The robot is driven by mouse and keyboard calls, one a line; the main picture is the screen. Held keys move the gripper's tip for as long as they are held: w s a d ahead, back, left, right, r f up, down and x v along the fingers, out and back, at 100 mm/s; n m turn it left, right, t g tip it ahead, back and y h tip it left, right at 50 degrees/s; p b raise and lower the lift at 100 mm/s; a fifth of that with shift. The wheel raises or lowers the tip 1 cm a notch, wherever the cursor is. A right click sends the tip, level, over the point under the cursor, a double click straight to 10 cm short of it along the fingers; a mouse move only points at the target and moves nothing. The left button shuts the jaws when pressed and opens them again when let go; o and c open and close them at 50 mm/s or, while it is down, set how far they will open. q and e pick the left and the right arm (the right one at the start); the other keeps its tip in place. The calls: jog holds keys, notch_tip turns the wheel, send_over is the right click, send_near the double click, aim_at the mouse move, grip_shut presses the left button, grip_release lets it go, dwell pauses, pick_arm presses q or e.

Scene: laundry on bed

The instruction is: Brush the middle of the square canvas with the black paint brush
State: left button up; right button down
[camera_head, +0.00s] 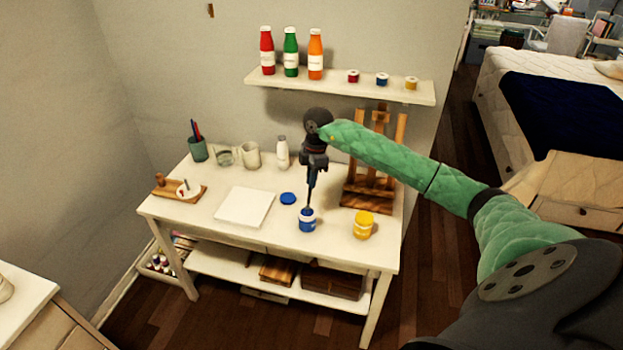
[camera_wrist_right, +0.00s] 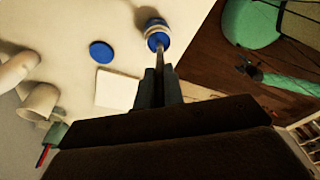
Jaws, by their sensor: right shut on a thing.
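The square canvas (camera_head: 245,206) lies flat and white on the white table, left of centre. My right gripper (camera_head: 312,178) is shut on the black paint brush (camera_head: 309,196) and holds it upright, tip down. The brush's lower end is at the mouth of the open blue paint jar (camera_head: 307,222); how deep it reaches is hard to tell. In the right wrist view the brush (camera_wrist_right: 160,56) runs from my fingers to the blue jar (camera_wrist_right: 157,34), and the canvas (camera_wrist_right: 117,90) shows beside the fingers. My left gripper is not in view.
A blue lid (camera_head: 288,198) lies between canvas and jar. A yellow jar (camera_head: 363,225) stands to the right, before a wooden easel (camera_head: 368,190). Mugs (camera_head: 251,155), a white bottle (camera_head: 282,152) and a pen cup (camera_head: 198,149) line the back. A shelf (camera_head: 345,88) holds bottles above.

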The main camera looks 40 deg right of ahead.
jog(key=shift+r, duration=0.1)
jog(key=shift+r+p, duration=1.75)
jog(key=shift+r, duration=1.65)
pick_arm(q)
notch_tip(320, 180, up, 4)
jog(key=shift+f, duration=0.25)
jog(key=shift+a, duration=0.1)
